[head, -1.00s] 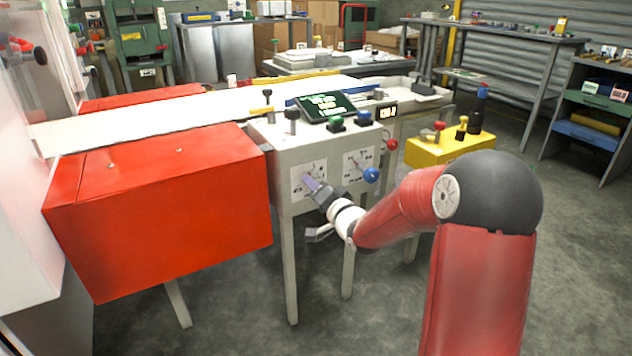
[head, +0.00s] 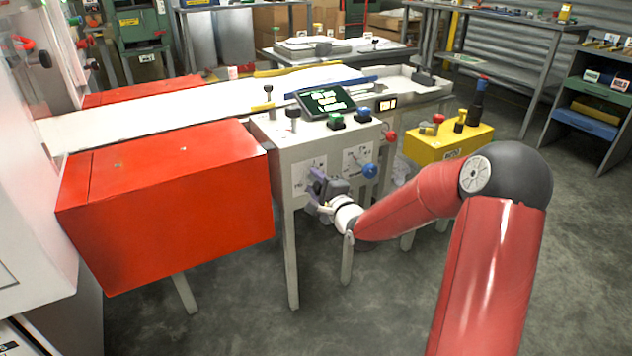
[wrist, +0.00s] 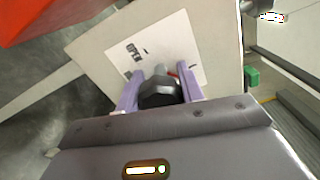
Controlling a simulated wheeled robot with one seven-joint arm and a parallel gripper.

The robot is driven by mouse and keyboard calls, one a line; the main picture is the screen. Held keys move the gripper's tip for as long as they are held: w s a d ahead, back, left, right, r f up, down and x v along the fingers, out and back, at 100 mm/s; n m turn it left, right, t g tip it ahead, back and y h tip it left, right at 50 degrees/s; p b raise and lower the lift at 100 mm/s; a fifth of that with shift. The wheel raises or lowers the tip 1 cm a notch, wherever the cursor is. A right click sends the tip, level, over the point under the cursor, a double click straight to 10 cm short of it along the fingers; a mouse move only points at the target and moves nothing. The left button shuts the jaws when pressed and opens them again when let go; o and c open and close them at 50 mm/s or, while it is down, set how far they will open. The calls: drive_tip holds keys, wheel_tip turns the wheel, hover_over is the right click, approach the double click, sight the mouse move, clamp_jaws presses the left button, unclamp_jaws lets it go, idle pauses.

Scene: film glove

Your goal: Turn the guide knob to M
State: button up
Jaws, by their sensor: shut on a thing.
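The guide knob (wrist: 160,92) is dark and sits on a white dial plate (wrist: 172,42) on the front of the grey machine cabinet. In the wrist view it lies between the two purple fingers of my gripper (wrist: 160,95), which is shut on it. In the head view my gripper (head: 318,188) is at the left dial plate (head: 303,172), and the knob is hidden there by the gripper. The letters on the plate are too small and partly covered, so I cannot read where the knob points.
A second dial plate with a blue ball-ended handle (head: 370,170) is just right of my gripper. A red box (head: 170,210) stands close on the left. A screen (head: 326,101) and buttons are on the cabinet top. A yellow box (head: 450,143) is to the right.

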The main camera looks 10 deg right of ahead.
drive_tip(key=shift+m, duration=0.7)
drive_tip(key=o, duration=1)
drive_tip(key=v, duration=0.8)
